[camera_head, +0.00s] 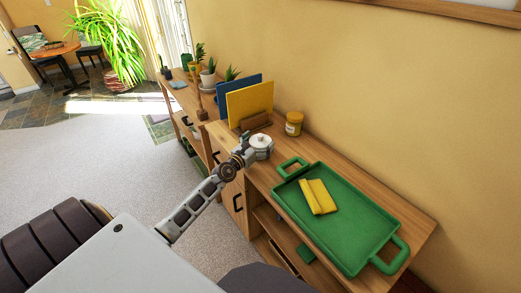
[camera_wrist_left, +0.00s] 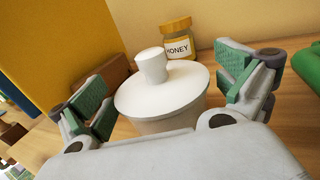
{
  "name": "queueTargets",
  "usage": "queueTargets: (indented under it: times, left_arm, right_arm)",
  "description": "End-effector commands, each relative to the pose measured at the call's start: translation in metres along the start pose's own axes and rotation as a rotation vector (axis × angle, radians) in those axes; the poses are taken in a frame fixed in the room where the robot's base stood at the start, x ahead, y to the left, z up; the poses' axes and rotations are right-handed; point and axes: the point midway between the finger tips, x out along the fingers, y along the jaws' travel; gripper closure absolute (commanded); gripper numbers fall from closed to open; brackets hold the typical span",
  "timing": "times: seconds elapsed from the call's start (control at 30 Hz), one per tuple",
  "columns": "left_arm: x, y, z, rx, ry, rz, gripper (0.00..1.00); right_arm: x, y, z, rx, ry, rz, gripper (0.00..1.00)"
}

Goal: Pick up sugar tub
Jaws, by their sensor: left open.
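The sugar tub (camera_head: 261,141) is a white round tub with a knobbed lid. It stands upright on the wooden sideboard (camera_head: 288,159) near its front edge. My left gripper (camera_head: 247,146) reaches it from the front left. In the left wrist view the tub (camera_wrist_left: 163,95) sits between the two open green-padded fingers of my left gripper (camera_wrist_left: 165,98), with a gap showing on each side. The tub's lower part is hidden behind the gripper's body. My right gripper is not in view.
A honey jar (camera_head: 293,124) stands just behind the tub. A yellow board (camera_head: 250,102) and a blue board (camera_head: 238,84) stand in a wooden holder to the left. A green tray (camera_head: 349,242) with a folded yellow cloth (camera_head: 318,196) lies to the right. Potted plants stand farther back.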

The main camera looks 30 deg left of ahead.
Motion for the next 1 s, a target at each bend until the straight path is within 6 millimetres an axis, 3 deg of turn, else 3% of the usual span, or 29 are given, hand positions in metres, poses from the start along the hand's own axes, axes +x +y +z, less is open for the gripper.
queueTargets:
  times: [0.17, 0.57, 1.0]
  left_arm:
    - [0.0001, 0.0002, -0.0001, 0.0, 0.0, 0.0, 0.03]
    - [0.0001, 0.0003, 0.0001, 0.001, 0.0, 0.0, 0.54]
    - [0.0004, 0.0005, 0.0021, 0.001, -0.002, 0.001, 0.56]
  right_arm:
    - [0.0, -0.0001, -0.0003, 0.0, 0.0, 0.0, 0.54]
    - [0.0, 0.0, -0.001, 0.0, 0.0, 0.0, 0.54]
    - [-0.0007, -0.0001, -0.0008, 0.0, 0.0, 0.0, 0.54]
